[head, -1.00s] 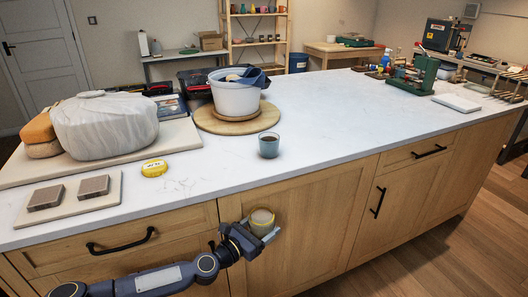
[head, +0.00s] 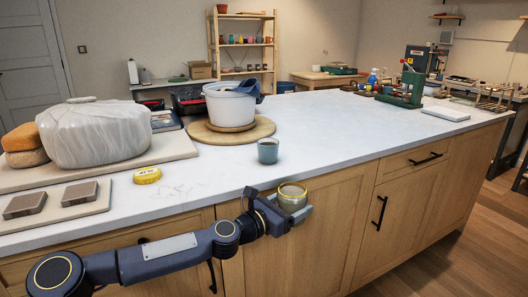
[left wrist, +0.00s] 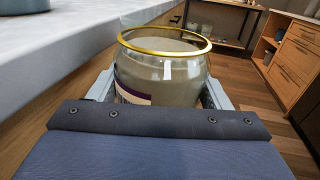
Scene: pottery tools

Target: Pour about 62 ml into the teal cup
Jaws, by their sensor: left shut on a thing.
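The teal cup (head: 268,151) stands upright on the white counter, near its front edge. Its inside is mostly hidden now. My left gripper (head: 293,208) is shut on a glass jar (head: 292,193) with a gold rim, held upright in front of the counter and below its top, to the lower right of the cup. In the left wrist view the jar (left wrist: 160,75) sits between the fingers, with pale greyish contents and a dark label partly showing. A bluish piece at the top left of that view is probably the cup (left wrist: 22,5). My right gripper is not in view.
The counter's front edge (head: 340,158) runs between jar and cup. Behind the cup, a white bucket (head: 230,106) stands on a round wooden board (head: 200,132). A yellow tape roll (head: 147,175) lies left of the cup.

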